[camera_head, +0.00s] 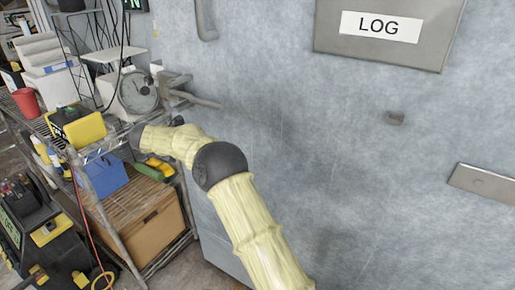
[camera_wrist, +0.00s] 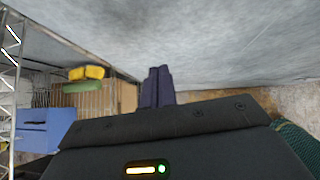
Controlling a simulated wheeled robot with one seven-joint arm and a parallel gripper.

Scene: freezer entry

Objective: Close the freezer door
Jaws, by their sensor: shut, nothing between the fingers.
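A large pale grey-blue panel (camera_head: 300,150), which looks like the freezer door, fills the middle and right of the head view. A metal latch handle (camera_head: 195,98) sticks out at its left edge. I cannot tell how far the door stands open. My arm reaches up and left across the panel, and my gripper (camera_head: 139,137) is at the panel's left edge, below the handle and in front of the shelving. In the wrist view, the dark fingers of my gripper (camera_wrist: 156,87) are together and empty, close under the grey surface (camera_wrist: 200,40). Whether they touch it is unclear.
A wire shelf rack (camera_head: 150,235) stands left, holding a scale (camera_head: 138,92), a red cup (camera_head: 25,102), a blue bin (camera_head: 105,178) and a cardboard box (camera_head: 155,230). The blue bin also shows in the wrist view (camera_wrist: 45,128). A LOG plate (camera_head: 430,52) is on the panel.

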